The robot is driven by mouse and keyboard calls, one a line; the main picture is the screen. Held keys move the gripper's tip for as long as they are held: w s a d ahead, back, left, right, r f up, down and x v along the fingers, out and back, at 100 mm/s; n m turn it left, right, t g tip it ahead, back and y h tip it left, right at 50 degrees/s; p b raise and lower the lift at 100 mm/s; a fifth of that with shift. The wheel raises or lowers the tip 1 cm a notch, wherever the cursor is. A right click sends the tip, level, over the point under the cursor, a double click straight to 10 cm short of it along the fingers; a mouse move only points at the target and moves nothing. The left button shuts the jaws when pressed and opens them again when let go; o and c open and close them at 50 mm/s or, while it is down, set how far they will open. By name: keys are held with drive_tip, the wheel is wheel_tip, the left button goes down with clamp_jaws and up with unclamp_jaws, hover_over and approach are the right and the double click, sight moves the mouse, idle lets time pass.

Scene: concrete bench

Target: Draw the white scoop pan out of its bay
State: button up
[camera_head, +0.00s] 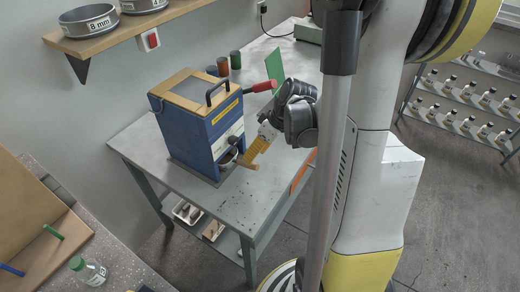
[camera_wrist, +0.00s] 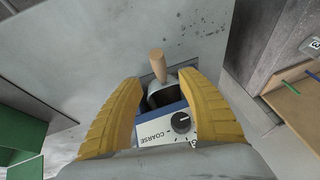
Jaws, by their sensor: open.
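A blue machine (camera_head: 205,120) with a wooden-topped lid, a black carry handle and a red-gripped lever stands on the grey bench. Low on its front, a wooden handle (camera_head: 246,164) sticks out. In the wrist view this handle (camera_wrist: 158,64) points away from the machine, joined to a dark, shadowed opening or pan (camera_wrist: 166,94). I see no clearly white scoop pan; its body is mostly hidden. My gripper (camera_head: 258,150) is open at the machine's front. Its yellow fingers (camera_wrist: 163,78) stand either side of the handle's base, and contact cannot be told.
A COARSE dial panel (camera_wrist: 168,127) lies between my fingers. Several tins (camera_head: 235,60) and a green plate (camera_head: 275,66) stand behind the machine. A wall shelf (camera_head: 125,33) holds sieves. A green-capped jar (camera_head: 88,270) stands front left. Bench in front of the handle is clear.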

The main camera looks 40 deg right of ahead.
drive_tip(key=b+x, duration=0.2)
drive_tip(key=x, duration=0.4)
drive_tip(key=shift+w+a+f, duration=0.1)
drive_tip(key=shift+f, duration=0.25)
clamp_jaws()
